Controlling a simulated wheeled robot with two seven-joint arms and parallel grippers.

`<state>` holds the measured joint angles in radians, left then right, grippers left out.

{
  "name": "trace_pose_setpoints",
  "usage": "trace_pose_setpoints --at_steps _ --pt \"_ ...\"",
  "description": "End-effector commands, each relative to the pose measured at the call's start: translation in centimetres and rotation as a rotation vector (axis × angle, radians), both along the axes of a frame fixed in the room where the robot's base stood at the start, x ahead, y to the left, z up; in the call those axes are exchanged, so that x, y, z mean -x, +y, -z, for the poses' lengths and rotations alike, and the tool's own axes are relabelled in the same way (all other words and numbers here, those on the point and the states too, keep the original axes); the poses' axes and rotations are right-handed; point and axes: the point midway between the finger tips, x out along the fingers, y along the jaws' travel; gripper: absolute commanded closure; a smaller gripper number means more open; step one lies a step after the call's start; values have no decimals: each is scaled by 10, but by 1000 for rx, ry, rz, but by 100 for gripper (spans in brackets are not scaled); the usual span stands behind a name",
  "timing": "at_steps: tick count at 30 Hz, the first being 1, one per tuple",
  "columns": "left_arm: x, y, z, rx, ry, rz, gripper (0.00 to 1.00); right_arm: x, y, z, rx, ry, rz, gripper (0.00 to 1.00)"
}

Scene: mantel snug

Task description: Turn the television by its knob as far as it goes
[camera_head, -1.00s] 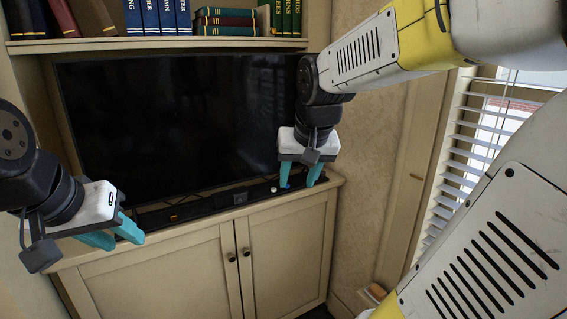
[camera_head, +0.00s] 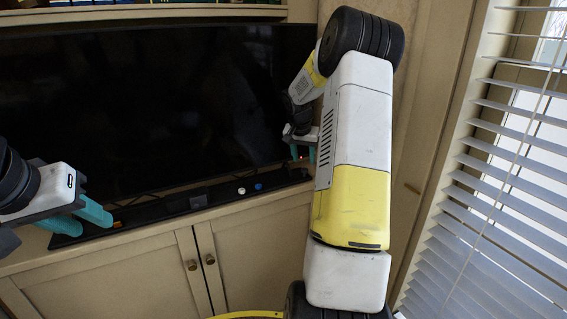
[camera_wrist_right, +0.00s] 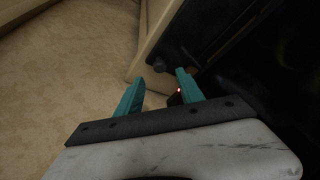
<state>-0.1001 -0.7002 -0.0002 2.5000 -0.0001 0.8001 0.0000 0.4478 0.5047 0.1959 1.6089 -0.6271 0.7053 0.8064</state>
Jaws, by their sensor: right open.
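The television (camera_head: 170,110) is a wide, dark flat screen standing in a cabinet recess. Below it a black bar (camera_head: 150,212) carries a white knob (camera_head: 241,190) and a blue knob (camera_head: 258,187). My right gripper (camera_head: 303,153) is open at the television's lower right edge, fingers pointing down, beside a small red light. In the right wrist view the red light (camera_wrist_right: 179,90) shows on a small dark part near the right fingertip; contact cannot be told. A dark rounded piece (camera_wrist_right: 158,66) lies beyond the fingertips. My left gripper (camera_head: 80,220) is open and empty by the bar's left end.
The cream cabinet (camera_head: 120,280) has two doors with dark knobs (camera_head: 192,265) below the bar. A shelf edge (camera_head: 150,14) runs above the screen. A window with white blinds (camera_head: 500,170) is at the right. My right arm covers the wall beside the television.

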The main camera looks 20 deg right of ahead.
Motion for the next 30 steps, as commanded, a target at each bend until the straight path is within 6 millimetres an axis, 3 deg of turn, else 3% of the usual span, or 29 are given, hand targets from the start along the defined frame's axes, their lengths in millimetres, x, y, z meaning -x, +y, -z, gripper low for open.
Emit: trace_pose_setpoints --at_steps 3,9,20,22,27,30 --pt "0 0 0 0 0 0 64 -6 -5 21 -3 3 0 55" --pt "0 0 0 0 0 0 64 -13 -11 44 -1 2 -1 55" --pt "0 0 0 0 0 0 64 -16 -13 51 -1 0 -1 55" --pt "0 0 0 0 0 0 64 -16 -13 51 -1 0 -1 63" --pt "0 0 0 0 0 0 64 -16 -13 51 -1 0 -1 96" --pt "0 0 0 0 0 0 64 -16 -13 51 -1 0 -1 100"
